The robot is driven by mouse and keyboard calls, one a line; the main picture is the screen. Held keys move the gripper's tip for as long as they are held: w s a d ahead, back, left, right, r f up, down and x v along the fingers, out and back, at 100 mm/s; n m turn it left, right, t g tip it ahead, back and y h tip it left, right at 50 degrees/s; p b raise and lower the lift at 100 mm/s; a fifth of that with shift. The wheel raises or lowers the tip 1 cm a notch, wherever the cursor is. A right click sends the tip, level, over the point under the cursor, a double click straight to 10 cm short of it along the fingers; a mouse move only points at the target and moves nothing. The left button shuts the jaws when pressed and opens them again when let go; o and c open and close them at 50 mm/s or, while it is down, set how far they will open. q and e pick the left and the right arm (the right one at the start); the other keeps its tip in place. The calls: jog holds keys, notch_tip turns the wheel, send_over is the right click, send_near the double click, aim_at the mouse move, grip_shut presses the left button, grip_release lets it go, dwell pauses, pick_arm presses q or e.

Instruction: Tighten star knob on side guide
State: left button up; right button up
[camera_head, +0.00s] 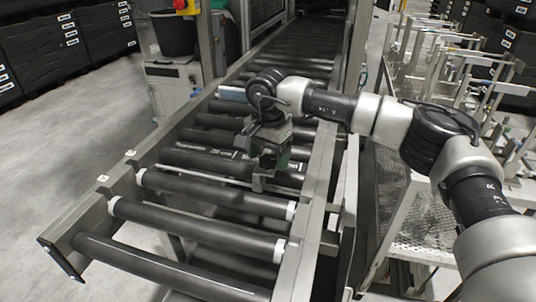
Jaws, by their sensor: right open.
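The roller conveyor has a grey metal side rail on the left (140,165) and another on the right (318,190). I cannot make out the star knob; it is too small to tell or hidden. My right gripper (274,170) hangs over the rollers between the two rails, pointing down, nearer the right rail. It is open, and I see nothing held between its fingers. Its arm comes in from the right across the right rail. My left gripper is not in view.
Dark rollers (195,225) fill the conveyor, which runs into a machine frame at the back. A wire-mesh cart with metal uprights (415,230) stands close on the right. A dark bin (174,33) is at the back left. Grey floor (50,140) is clear at left.

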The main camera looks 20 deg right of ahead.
jog(key=shift+f, duration=0.3)
jog(key=shift+c, duration=0.8)
jog(key=c, duration=0.8)
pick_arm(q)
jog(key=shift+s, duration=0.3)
pick_arm(e)
jog(key=shift+o, duration=0.2)
